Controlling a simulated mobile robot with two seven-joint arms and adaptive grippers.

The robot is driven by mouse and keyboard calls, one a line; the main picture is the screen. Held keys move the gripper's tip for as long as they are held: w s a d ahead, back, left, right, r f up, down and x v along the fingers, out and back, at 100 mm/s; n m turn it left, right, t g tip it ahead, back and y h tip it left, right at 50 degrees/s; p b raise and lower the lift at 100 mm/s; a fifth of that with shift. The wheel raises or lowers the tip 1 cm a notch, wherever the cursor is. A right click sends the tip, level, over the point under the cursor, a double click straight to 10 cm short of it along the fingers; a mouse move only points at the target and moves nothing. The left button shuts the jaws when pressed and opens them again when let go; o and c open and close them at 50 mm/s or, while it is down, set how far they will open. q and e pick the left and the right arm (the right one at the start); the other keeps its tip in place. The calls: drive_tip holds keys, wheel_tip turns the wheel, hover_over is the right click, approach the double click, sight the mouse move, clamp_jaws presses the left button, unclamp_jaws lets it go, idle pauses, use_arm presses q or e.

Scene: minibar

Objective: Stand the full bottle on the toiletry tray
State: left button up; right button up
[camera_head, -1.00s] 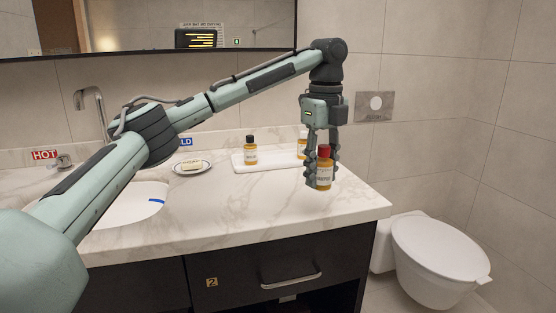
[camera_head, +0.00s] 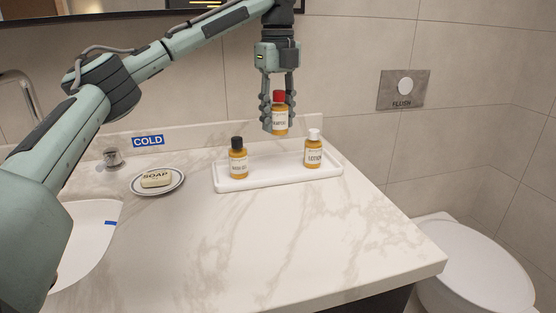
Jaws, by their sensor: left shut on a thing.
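My left gripper (camera_head: 279,112) is shut on an upright amber bottle with a red cap (camera_head: 280,121). It holds this bottle over the middle of the white toiletry tray (camera_head: 275,177); the bottle's base looks above the tray's back part, though the exact height is hard to tell. On the tray stand a black-capped amber bottle (camera_head: 238,164) at the left and a white-capped amber bottle (camera_head: 313,154) at the right. The held bottle looks filled with amber, but I cannot judge its level. My right gripper is not in view.
A soap bar (camera_head: 156,179) lies on a round dish (camera_head: 171,186) left of the tray. A tap knob (camera_head: 113,158) and the sink (camera_head: 85,235) are further left. The marble counter (camera_head: 290,240) is clear in front. The wall is close behind the tray.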

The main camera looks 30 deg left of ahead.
sight(276, 170)
use_arm(q)
drive_tip(key=shift+w+a, duration=0.2)
drive_tip(key=shift+a, duration=0.15)
drive_tip(key=shift+f, duration=5)
drive_tip(key=o, duration=1.2)
drive_tip(key=shift+r, duration=0.15)
wheel_tip(276, 170, up, 12)
